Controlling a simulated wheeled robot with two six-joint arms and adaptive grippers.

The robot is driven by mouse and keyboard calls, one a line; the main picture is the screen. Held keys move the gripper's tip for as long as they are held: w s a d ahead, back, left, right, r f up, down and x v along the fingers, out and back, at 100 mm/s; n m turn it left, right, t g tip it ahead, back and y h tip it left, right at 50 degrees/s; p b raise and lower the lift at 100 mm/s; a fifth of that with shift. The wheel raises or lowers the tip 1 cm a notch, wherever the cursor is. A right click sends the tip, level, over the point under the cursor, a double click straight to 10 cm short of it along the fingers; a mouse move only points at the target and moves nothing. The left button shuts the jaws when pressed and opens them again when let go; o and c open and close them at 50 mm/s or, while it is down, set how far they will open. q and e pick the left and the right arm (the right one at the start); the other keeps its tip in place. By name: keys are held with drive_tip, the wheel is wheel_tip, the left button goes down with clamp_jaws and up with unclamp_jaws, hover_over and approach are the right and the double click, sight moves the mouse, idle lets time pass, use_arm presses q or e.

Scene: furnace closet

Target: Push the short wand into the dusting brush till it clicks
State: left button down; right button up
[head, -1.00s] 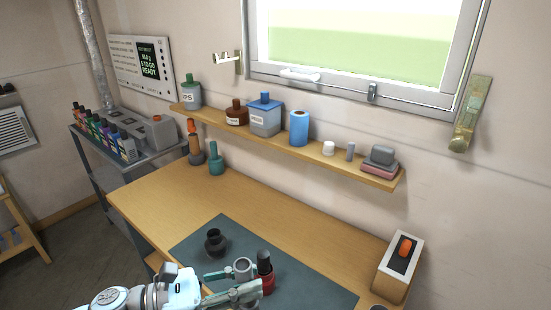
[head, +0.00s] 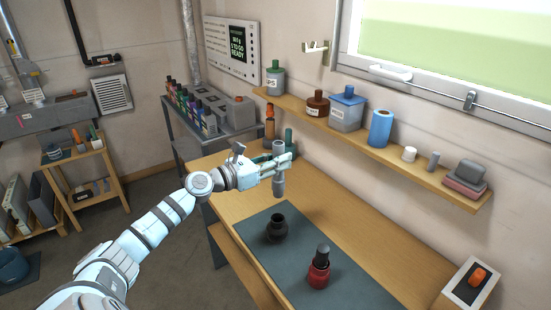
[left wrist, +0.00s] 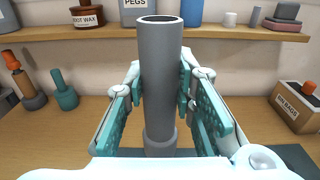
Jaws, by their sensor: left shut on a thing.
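My left gripper (head: 281,168) is shut around a grey tube, the short wand (head: 279,186), over the back left part of the bench. The wand stands upright between the fingers in the left wrist view (left wrist: 160,75), its open end up and a wider collar low down. A black, round, open-necked fitting (head: 277,229) stands on the dark mat, apart from the wand. A red piece with a black top (head: 319,272) stands nearer on the mat. I cannot tell for sure which of these two is the dusting brush. My right gripper is not in view.
The bench (head: 345,222) carries a dark mat (head: 350,291). An orange-topped bottle (head: 270,128) and a teal bottle (head: 289,141) stand behind the wand. A wall shelf (head: 440,185) holds several containers.

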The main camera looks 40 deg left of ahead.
sight(277, 194)
use_arm(q)
drive_tip(key=shift+s, duration=0.1)
wheel_tip(277, 194, down, 8)
drive_tip(key=b, duration=0.7)
drive_tip(key=shift+b, duration=0.35)
idle(0.6)
drive_tip(key=shift+f+b, duration=0.4)
drive_tip(key=shift+b, duration=0.1)
drive_tip(key=shift+f+b, duration=1.55)
drive_tip(key=shift+f, duration=0.1)
drive_tip(key=c, duration=1.3)
unclamp_jaws()
drive_tip(key=shift+r, duration=0.1)
